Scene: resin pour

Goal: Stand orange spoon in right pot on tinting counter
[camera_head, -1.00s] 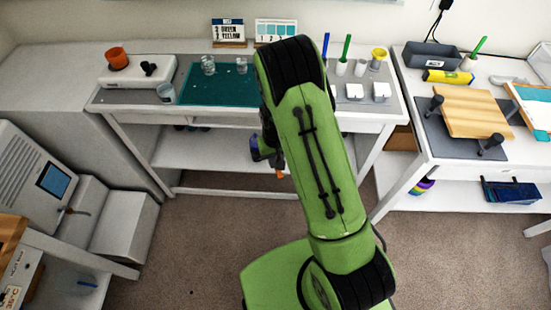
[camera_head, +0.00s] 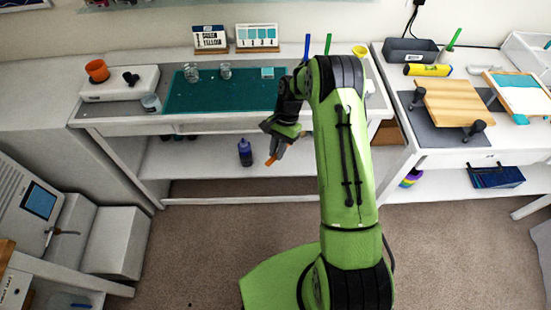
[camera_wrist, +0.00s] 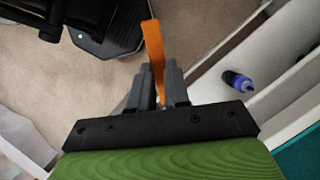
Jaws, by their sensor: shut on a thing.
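My gripper (camera_head: 277,148) is shut on the orange spoon (camera_wrist: 152,45) and holds it in front of the counter (camera_head: 95,106), below its top. The spoon's end also shows below the jaws in the head view (camera_head: 271,161). In the wrist view my gripper (camera_wrist: 159,82) has the spoon upright between its two grey fingers. A blue stick (camera_head: 307,47) and a green stick (camera_head: 328,43) stand at the back of the counter. My arm hides the pots around their lower ends, so I cannot see the right pot.
A teal mat (camera_head: 215,95) with clear cups lies left of my arm. A yellow cup (camera_head: 360,52) stands behind the arm's right side. A dark bottle (camera_head: 245,152) stands on the shelf below. A second table with a wooden board (camera_head: 452,103) is at right.

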